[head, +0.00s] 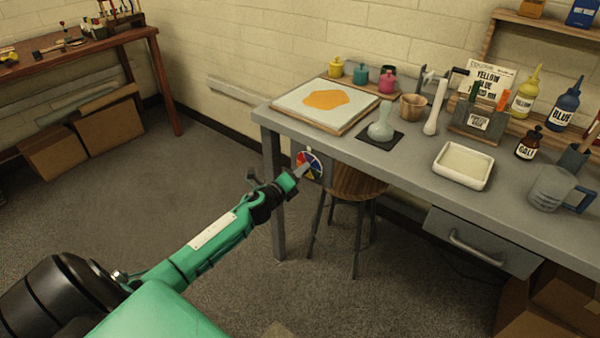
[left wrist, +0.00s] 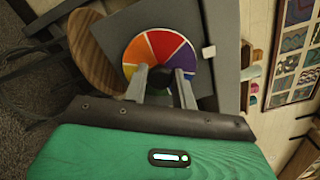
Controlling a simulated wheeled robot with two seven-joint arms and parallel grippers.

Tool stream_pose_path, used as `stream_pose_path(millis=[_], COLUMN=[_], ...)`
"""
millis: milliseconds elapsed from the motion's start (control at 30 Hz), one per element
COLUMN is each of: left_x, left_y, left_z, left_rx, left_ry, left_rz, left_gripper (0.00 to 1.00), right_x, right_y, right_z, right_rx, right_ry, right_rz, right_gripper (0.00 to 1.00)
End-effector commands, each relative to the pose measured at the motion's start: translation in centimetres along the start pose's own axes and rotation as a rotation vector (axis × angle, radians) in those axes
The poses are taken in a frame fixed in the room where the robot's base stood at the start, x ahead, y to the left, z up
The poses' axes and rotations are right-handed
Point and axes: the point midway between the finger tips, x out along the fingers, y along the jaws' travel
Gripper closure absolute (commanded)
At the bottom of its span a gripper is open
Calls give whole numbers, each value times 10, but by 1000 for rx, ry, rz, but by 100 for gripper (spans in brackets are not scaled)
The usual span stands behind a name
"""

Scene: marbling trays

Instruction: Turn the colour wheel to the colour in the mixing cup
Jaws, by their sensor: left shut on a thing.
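The colour wheel (head: 316,161) is a round disc of coloured wedges on a dark plate at the workbench's left end. In the left wrist view the wheel (left wrist: 164,44) shows orange, red, purple and blue wedges, with its lower part hidden by my fingers. A small white block (left wrist: 209,52) sits beside the rim, near the purple and blue wedges. My left gripper (head: 299,172) is shut on the dark knob (left wrist: 160,76) at the wheel's centre. A grey see-through jug (head: 550,186) stands on the bench; I cannot tell if it is the mixing cup. My right gripper is not in view.
The grey bench (head: 395,175) carries a white tray (head: 463,166), a wooden cup (head: 413,106), a glass vessel (head: 381,128) and paint bottles. A wooden stool (head: 358,186) stands under the bench close to the wheel.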

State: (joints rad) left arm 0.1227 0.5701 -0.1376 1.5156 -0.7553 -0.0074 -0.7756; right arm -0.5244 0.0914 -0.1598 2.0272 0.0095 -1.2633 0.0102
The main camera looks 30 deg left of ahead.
Motion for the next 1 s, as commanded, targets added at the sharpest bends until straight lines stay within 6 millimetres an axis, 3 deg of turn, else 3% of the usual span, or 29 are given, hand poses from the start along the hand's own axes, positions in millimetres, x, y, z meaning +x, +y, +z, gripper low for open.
stream_pose_path(millis=[200, 233, 300, 667, 1000], left_x=[0, 0, 0, -3, -46], left_y=[1, 1, 1, 1, 2], left_z=[-1, -1, -1, 0, -2], left_rx=[1, 1, 0, -1, -1], left_ry=[1, 1, 1, 0, 2], left_rz=[2, 2, 2, 1, 2], left_gripper=[96, 67, 53, 52, 52], right_x=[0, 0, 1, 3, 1], right_y=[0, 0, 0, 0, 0], right_z=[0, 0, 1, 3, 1], right_rx=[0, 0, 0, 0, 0], right_ry=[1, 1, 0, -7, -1], right_rz=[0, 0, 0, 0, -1], right_gripper=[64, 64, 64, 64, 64])
